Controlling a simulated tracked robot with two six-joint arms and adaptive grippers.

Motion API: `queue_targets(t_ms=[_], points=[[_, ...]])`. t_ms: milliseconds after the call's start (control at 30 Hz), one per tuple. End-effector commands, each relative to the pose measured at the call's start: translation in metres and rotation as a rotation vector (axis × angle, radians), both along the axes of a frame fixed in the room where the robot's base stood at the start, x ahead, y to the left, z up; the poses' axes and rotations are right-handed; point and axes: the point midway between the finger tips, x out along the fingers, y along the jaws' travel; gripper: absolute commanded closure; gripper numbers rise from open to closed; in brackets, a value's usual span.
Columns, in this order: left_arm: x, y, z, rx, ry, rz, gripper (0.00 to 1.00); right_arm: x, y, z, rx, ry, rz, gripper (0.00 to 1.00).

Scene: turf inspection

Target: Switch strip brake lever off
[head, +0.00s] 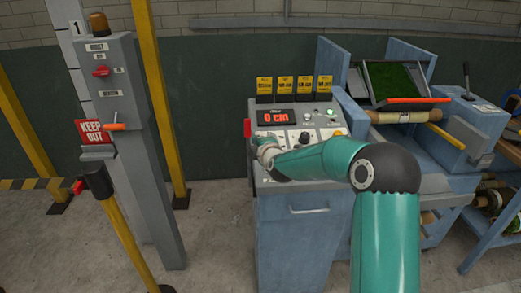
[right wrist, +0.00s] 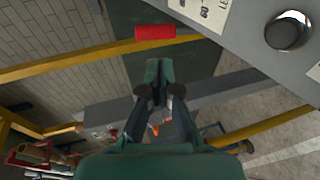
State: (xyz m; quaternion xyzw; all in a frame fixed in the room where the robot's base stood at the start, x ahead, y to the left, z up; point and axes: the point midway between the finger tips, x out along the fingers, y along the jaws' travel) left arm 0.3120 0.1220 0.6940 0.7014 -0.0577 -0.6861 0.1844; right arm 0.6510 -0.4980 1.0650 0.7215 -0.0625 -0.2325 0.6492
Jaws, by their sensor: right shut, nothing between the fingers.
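My right gripper (head: 264,143) is at the left edge of the grey control console, partly hidden behind its own wrist. In the right wrist view its fingers (right wrist: 160,72) are shut together and empty. A red grip (head: 247,128) stands at the console's left side. It also shows in the right wrist view as a red bar (right wrist: 155,32), just beyond the fingertips and apart from them in the picture. A black-knobbed lever (head: 466,76) stands upright on a blue box at the right. No readable label tells which is the strip brake lever. My left gripper is out of view.
The console (head: 340,122) has a red display reading 0 CM, several knobs and yellow tags. A grey post (head: 150,170) with an orange handle (head: 115,127) and a KEEP OUT sign (head: 90,131) stands left. Floor between post and console is clear.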

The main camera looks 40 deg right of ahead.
Motion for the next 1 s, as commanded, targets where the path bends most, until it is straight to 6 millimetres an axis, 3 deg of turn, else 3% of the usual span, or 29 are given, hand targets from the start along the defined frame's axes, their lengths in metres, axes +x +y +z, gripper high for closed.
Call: queue_targets(t_ms=[100,333,867,1000], points=[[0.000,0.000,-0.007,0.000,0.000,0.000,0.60,-0.017,0.010,0.004,0.000,-0.003,0.004,1.00],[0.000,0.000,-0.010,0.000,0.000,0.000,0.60,-0.032,0.019,0.009,-0.001,-0.001,0.006,1.00],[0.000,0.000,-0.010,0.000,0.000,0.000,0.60,-0.032,0.021,0.009,0.000,0.000,0.008,1.00],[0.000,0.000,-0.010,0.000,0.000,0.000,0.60,-0.026,0.031,0.003,0.006,0.008,0.027,1.00]])
